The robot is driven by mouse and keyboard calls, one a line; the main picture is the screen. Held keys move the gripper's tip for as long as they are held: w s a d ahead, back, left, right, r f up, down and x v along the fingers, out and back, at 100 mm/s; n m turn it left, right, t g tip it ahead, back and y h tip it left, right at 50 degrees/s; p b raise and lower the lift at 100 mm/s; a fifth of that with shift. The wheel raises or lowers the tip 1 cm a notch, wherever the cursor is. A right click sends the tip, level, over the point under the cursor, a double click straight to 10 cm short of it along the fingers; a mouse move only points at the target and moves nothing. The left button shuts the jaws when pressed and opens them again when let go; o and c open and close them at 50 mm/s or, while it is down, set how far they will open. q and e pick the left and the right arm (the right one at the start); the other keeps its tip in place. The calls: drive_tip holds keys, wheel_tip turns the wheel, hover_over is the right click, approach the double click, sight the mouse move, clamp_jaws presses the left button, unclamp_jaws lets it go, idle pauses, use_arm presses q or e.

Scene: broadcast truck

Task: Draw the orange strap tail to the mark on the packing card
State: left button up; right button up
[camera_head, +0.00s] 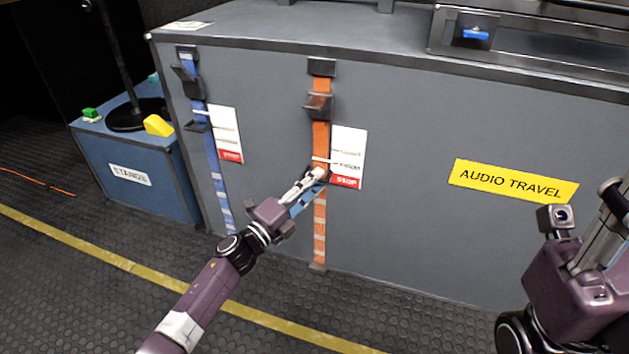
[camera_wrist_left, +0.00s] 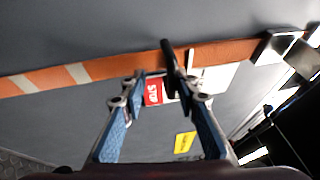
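The orange strap (camera_head: 321,135) hangs down the grey case's front through a buckle (camera_head: 319,106); its lower tail has pale bands. A white stripe crosses it beside the white packing card (camera_head: 349,145), which has dark marks and a red STOP band. My left gripper (camera_head: 318,175) is at the strap, level with the STOP band. In the left wrist view, its fingers (camera_wrist_left: 155,78) are apart, with the red band showing between them, and one dark fingertip overlaps the orange strap (camera_wrist_left: 110,68). Contact is unclear. My right arm is at the right edge; its fingers are not clearly visible.
A blue strap (camera_head: 212,165) with its own card (camera_head: 226,135) hangs to the left. A yellow AUDIO TRAVEL label (camera_head: 512,181) is on the case at right. A blue STANDS box (camera_head: 140,180) stands at left. The floor in front is clear, with a yellow line.

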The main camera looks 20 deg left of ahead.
use_arm(q)
drive_tip(key=shift+r, duration=0.1)
drive_tip(key=v, duration=1.2)
